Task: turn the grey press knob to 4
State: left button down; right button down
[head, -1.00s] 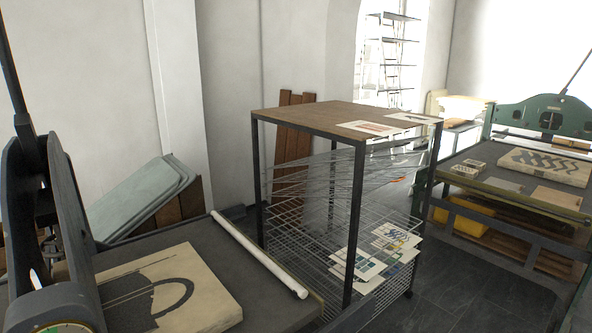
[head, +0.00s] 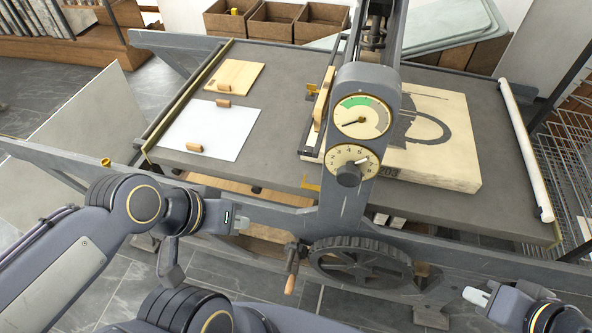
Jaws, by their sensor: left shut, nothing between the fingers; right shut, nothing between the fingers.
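The grey press knob (head: 348,176) sits on a cream numbered dial (head: 353,158) on the front of the press's grey upright. A pale mark by the knob points up and right, past the top of the dial; the exact number is too small to read surely. Above it is a round gauge (head: 362,116) with a green sector and a dark needle pointing lower left. My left gripper (head: 243,222) is shut and empty, left of and below the knob, apart from it. My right gripper (head: 476,297) is shut and empty, at lower right, farther from the knob.
A toothed handwheel (head: 360,264) and a wooden-handled crank (head: 291,272) are below the knob. The press bed (head: 290,75) holds a printing stone (head: 440,140), white paper (head: 210,130) and a board (head: 234,76). A white roll (head: 525,150) lies along its right side.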

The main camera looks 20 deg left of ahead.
aim_at(349, 175)
jog(key=u, duration=0.15)
jog(key=k+j, duration=0.3)
jog(key=j, duration=0.2)
jog(key=k+j, duration=0.3)
jog(key=j, duration=0.15)
jog(key=i+j+z, duration=0.05)
